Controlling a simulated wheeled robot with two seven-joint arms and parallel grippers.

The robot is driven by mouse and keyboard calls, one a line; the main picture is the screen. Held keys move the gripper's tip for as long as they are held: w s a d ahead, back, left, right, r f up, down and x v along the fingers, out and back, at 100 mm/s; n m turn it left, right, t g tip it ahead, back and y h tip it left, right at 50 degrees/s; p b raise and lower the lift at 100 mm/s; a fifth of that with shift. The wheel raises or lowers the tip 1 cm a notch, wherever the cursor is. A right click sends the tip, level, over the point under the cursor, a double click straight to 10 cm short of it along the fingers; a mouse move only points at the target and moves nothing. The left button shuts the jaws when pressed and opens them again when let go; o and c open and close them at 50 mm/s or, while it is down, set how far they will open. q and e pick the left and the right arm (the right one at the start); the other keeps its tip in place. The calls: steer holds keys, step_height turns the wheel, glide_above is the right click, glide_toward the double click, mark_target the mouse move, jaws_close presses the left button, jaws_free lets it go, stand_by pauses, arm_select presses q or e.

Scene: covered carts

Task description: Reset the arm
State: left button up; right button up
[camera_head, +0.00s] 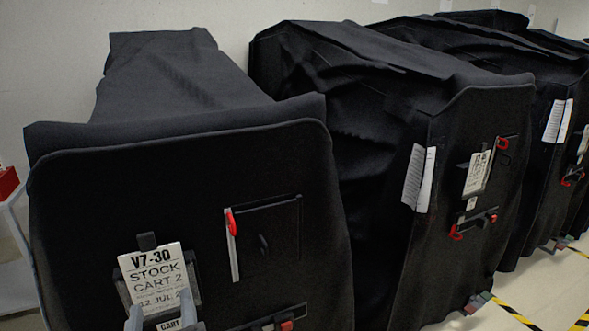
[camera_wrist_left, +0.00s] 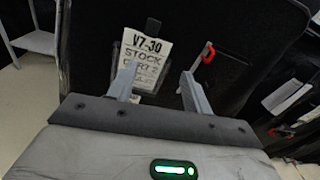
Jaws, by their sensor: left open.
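My left gripper (camera_head: 160,312) shows at the bottom of the head view, its fingertips in front of the lower part of a white card. In the left wrist view the left gripper (camera_wrist_left: 160,84) is open, with nothing between its fingers. The card (camera_head: 154,275) reads "V7-30 STOCK CART 2" and sits in a holder on the front of the nearest black covered cart (camera_head: 110,190). The card also shows in the left wrist view (camera_wrist_left: 145,50), beyond the fingers. I cannot tell whether the fingertips touch it. My right gripper is not in view.
A red-handled tool or latch (camera_head: 231,222) and a dark panel (camera_head: 270,232) are right of the card. More covered carts (camera_head: 480,120) stand to the right. A grey shelf (camera_head: 15,285) with a red item (camera_head: 8,183) is at far left. Floor tape (camera_head: 515,316) shows lower right.

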arm_select(q)
steer(key=d+f+n+g+h, duration=0.25)
steer(key=f+n+h, duration=0.2)
steer(key=f, duration=0.45)
steer(key=d+f+n+g+h, duration=0.1)
steer(key=d+f+n+h, duration=0.2)
steer(key=f+n, duration=0.45)
steer(key=s+f+n+g+h, duration=0.1)
steer(key=s+f+n+h, duration=0.2)
steer(key=s+f+n, duration=0.3)
step_height(320, 180, down, 5)
steer(key=n, duration=0.8)
steer(key=shift+s+a+f+g, duration=0.15)
steer(key=shift+s+g, duration=0.05)
steer(key=shift+g, duration=0.15)
